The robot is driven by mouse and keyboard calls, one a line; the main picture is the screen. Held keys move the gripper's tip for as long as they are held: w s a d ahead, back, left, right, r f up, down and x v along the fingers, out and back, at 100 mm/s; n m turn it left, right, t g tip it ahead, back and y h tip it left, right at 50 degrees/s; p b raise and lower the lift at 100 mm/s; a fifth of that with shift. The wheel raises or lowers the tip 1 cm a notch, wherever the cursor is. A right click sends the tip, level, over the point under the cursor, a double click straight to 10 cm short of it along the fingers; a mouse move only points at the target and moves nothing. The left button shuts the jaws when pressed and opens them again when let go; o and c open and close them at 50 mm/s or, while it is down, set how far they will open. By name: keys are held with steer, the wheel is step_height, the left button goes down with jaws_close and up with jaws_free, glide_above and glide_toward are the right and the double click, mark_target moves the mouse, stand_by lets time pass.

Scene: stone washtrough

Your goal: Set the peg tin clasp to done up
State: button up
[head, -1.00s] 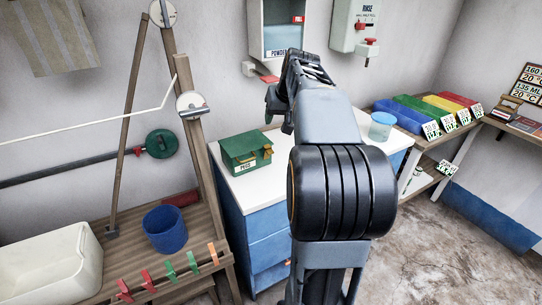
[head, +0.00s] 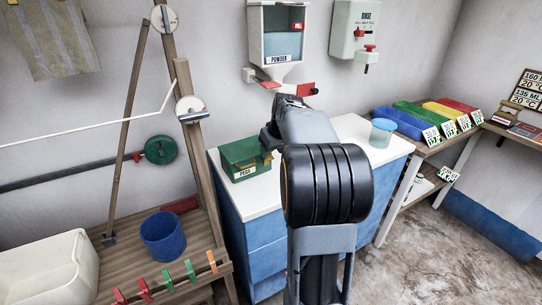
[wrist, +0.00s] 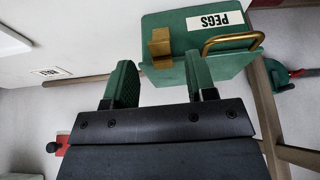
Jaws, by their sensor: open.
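The green peg tin (head: 243,162), labelled PEGS, stands on the white top of a blue cabinet in the head view. In the wrist view the tin (wrist: 205,68) is just beyond my fingers, with a brass clasp (wrist: 160,48) and a curved brass handle (wrist: 232,41) on it. My gripper (wrist: 160,86) is open and empty, its green-padded fingers on either side of the line to the clasp, apart from it. In the head view my gripper (head: 268,136) is beside the tin's right side, partly hidden by my arm. I cannot tell whether the clasp is done up.
A powder dispenser (head: 283,42) and a rinse dispenser (head: 352,32) hang on the wall behind. A clear blue cup (head: 382,133) stands on the right of the white top (head: 262,198). A wooden post (head: 198,150) rises close left of the tin.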

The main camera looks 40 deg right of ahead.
steer(key=shift+x, duration=1.25)
steer(key=shift+c, duration=0.4)
